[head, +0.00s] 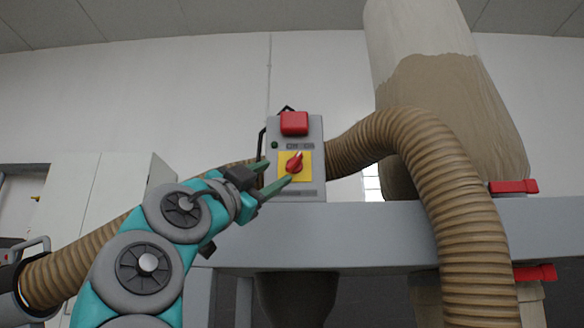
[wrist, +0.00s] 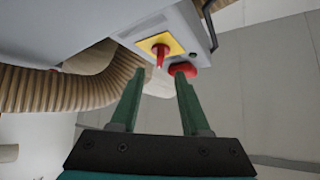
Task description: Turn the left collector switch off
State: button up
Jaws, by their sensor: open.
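The collector switch is a red rotary knob (head: 294,163) on a yellow square plate (head: 304,175), on the front of a grey control box (head: 312,135). In the head view the knob's pointer tilts up and to the right. The knob also shows in the wrist view (wrist: 160,53), ahead of my fingers. My gripper (head: 277,174) has its two green fingers spread and empty, just in front of the box at the plate's left side. In the wrist view my gripper (wrist: 158,78) points toward the knob, which appears between the fingertips. Contact is not visible.
A red button or cover (head: 294,123) sits above the knob on the box. A grey beam (head: 375,232) runs beneath the box. Red clamps (head: 514,187) are at the far right.

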aim_at(291, 165)
jog(key=p+x, duration=0.2)
jog(key=x, duration=0.4)
jog(key=shift+w+d+r, duration=0.2)
jog(key=shift+w, duration=0.05)
jog(key=shift+c, duration=0.2)
grip_shut()
